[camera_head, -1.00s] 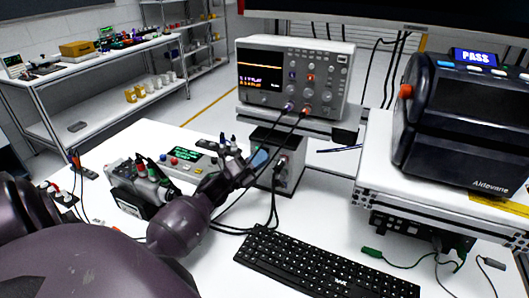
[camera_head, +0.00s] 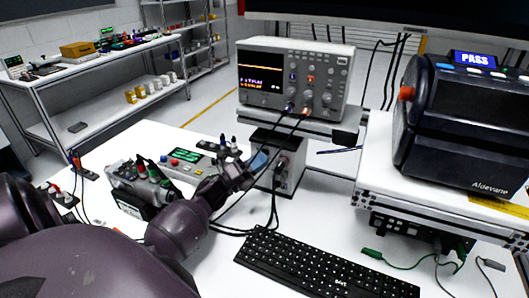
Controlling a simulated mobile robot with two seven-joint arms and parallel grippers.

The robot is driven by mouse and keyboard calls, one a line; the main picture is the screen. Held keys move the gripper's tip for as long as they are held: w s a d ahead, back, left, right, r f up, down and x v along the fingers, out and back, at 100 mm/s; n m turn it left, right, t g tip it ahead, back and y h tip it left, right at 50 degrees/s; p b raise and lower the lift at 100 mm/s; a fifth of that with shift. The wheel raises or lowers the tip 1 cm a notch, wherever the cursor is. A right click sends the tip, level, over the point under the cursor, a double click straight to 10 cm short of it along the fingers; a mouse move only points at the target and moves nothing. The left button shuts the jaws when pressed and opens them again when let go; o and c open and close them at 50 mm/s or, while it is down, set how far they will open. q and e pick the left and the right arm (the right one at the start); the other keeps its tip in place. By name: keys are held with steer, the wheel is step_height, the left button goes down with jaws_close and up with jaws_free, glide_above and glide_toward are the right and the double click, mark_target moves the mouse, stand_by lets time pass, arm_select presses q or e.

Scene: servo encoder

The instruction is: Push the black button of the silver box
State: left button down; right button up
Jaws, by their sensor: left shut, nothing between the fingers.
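The silver box (camera_head: 290,178) stands on the white table below the oscilloscope, with a dark top and cables plugged into its front. I cannot make out its black button; it may be hidden by my gripper or too small to tell. My left gripper (camera_head: 250,164) is shut and empty. Its tips are close to the left side of the silver box, next to a blue-grey round part (camera_head: 259,160). I cannot tell whether they touch the box. My right gripper is not in view.
An oscilloscope (camera_head: 265,72) sits on a shelf behind the box. A black keyboard (camera_head: 320,268) lies in front. Small instruments (camera_head: 185,163) stand at left, partly near my arm. A large black machine (camera_head: 465,125) is at right. Cables (camera_head: 275,212) hang before the box.

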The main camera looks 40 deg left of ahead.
arm_select(q)
steer(key=shift+s, duration=0.1)
steer(key=s, duration=0.2)
steer(key=s+d+p, duration=0.1)
steer(key=s+d, duration=0.1)
steer(key=s, duration=0.1)
steer(key=shift+s+p, duration=0.3)
steer(key=shift+p, duration=0.1)
steer(key=shift+a, duration=0.1)
stand_by(0.4)
